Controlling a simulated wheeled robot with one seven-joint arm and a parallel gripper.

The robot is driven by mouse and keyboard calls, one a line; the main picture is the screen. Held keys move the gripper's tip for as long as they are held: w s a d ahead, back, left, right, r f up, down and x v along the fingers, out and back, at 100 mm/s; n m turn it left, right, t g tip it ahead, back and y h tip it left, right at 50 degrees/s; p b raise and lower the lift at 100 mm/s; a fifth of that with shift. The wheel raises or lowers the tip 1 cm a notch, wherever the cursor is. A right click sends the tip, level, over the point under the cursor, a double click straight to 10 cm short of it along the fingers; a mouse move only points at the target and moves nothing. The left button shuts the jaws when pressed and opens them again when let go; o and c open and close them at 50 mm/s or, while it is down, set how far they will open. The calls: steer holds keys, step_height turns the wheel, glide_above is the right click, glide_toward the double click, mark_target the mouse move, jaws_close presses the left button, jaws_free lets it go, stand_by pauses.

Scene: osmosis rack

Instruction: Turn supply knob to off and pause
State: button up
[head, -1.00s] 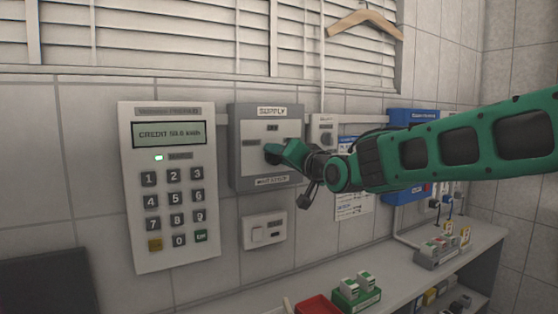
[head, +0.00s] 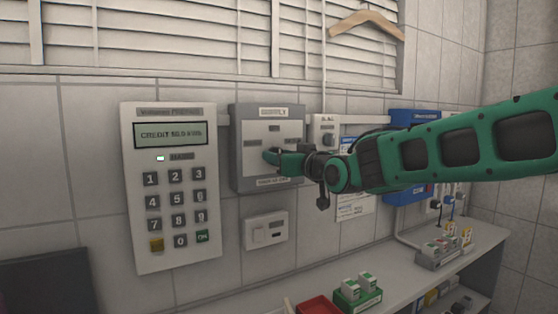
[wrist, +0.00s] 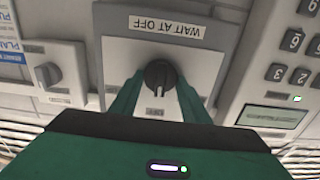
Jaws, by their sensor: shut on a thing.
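The supply panel (head: 240,165) is a grey wall box with a lighter face, a label along its top and small labels around the middle. In the wrist view, which is upside down, its strip reads "WAIT AT OFF" (wrist: 167,26). The supply knob (wrist: 160,73) is round and dark with a white pointer mark on the side toward the picture's bottom. My gripper (head: 271,157) reaches the panel from the right. Its green fingers (wrist: 158,88) stand on both sides of the knob, shut on it. In the head view the fingers hide the knob.
A prepaid keypad meter (head: 172,240) with a lit green lamp is left of the panel. A white switch plate (head: 266,231) is below it. A small knob box (head: 325,128) is close on the right. The shelf (head: 400,270) below holds a red tray (head: 318,305).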

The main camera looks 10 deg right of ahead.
steer(key=shift+d+f, duration=0.1)
steer(key=shift+f, duration=0.1)
steer(key=o, duration=1)
steer(key=shift+r, duration=0.15)
steer(key=shift+s, duration=0.1)
steer(key=v, duration=1)
steer(key=shift+s, duration=0.25)
